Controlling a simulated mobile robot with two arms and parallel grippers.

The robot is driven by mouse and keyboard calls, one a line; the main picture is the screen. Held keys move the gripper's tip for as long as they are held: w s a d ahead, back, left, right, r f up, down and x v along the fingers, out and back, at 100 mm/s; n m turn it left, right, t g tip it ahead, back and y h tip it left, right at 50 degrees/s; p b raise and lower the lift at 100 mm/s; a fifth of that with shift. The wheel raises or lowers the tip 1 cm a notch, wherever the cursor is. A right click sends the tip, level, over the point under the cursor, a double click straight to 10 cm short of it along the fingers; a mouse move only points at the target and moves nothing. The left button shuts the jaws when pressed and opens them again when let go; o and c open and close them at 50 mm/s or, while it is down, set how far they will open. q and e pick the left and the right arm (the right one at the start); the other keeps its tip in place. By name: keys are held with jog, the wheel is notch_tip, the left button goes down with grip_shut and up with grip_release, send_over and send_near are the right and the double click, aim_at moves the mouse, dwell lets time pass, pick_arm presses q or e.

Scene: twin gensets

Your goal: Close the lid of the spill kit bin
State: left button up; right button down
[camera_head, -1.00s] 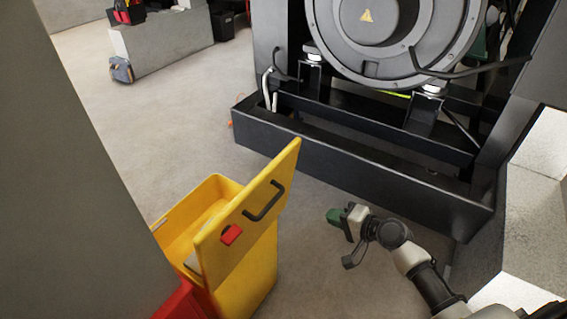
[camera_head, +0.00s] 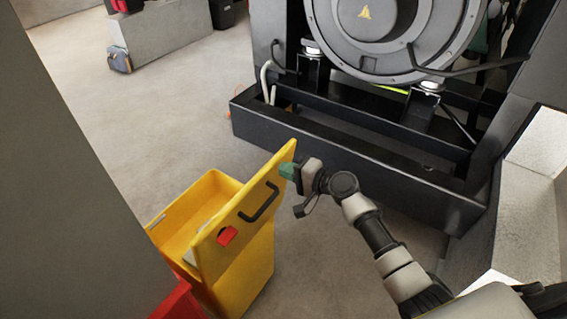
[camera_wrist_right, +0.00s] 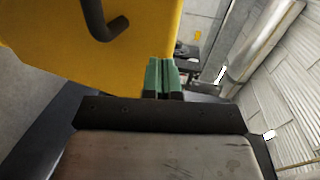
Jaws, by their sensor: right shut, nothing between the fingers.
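The yellow spill kit bin (camera_head: 247,281) stands on the floor at lower left of the head view. The inside of the bin shows behind the lid. My right gripper (camera_head: 286,171) has its green fingers shut and empty, at the lid's upper right edge. In the right wrist view the shut fingers (camera_wrist_right: 161,76) are in front of the yellow lid (camera_wrist_right: 80,45); I cannot tell whether they touch it. My left gripper is not in view.
A grey wall or panel (camera_head: 70,180) blocks the left side. A red object (camera_head: 180,303) sits beside the bin. The black genset frame (camera_head: 340,163) lies behind my right gripper. Open floor (camera_head: 160,110) extends behind the bin.

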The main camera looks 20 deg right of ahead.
jog(key=shift+w+a+r, duration=0.1)
jog(key=shift+w+a, duration=0.25)
jog(key=shift+w, duration=0.1)
